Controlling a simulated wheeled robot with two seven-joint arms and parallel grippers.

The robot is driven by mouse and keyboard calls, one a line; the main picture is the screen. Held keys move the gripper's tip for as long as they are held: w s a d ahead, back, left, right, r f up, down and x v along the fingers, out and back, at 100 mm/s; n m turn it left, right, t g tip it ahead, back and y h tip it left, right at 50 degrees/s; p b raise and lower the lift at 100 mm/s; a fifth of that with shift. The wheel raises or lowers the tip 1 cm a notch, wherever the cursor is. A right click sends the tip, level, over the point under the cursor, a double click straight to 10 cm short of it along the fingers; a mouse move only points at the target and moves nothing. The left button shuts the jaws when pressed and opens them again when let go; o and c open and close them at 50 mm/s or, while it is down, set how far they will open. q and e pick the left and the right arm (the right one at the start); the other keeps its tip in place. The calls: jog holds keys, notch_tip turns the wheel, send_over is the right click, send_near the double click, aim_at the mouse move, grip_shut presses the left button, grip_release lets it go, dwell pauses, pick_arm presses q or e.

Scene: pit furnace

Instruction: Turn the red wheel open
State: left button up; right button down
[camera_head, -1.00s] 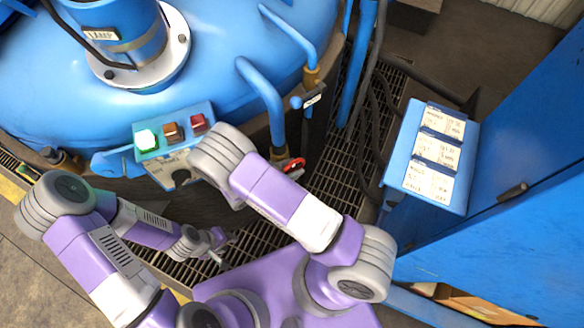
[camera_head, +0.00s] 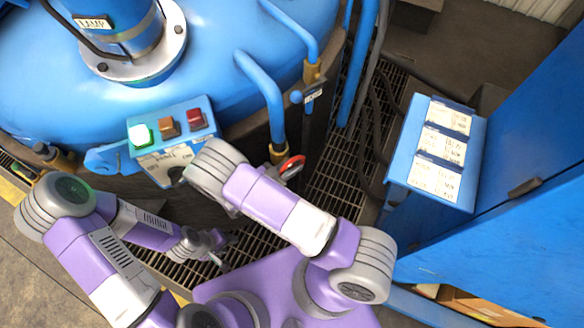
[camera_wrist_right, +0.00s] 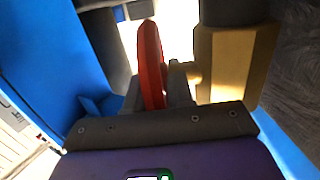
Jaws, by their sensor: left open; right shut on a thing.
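The red wheel (camera_head: 292,167) is partly visible in the head view, beside the lower end of a blue pipe and just past my right forearm. In the right wrist view the red wheel (camera_wrist_right: 151,62) is seen nearly edge-on, between the fingers of my right gripper (camera_wrist_right: 158,92), which is shut on its rim. A brass-coloured valve body (camera_wrist_right: 224,62) is right of the wheel there. In the head view my right gripper is mostly hidden behind my arm. My left gripper (camera_head: 219,258) is open and empty, low over the floor grating, away from the wheel.
The blue furnace lid (camera_head: 210,70) fills the upper left. A button box (camera_head: 170,124) with a lit green button is on its near side. Blue pipes (camera_head: 265,95) stand close to the wheel. A blue cabinet (camera_head: 500,220) with a label panel (camera_head: 440,150) is at right. Floor grating (camera_head: 335,165) lies between.

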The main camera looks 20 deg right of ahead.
jog(key=h+b, duration=0.1)
jog(key=t+h+b, duration=0.1)
jog(key=shift+a+f+b, duration=0.1)
jog(key=shift+f+b, duration=0.15)
jog(key=shift+b, duration=0.05)
jog(key=shift+r+h+b, duration=0.15)
jog(key=shift+h+b, duration=0.35)
jog(key=shift+h, duration=0.2)
jog(key=c, duration=1.1)
grip_release()
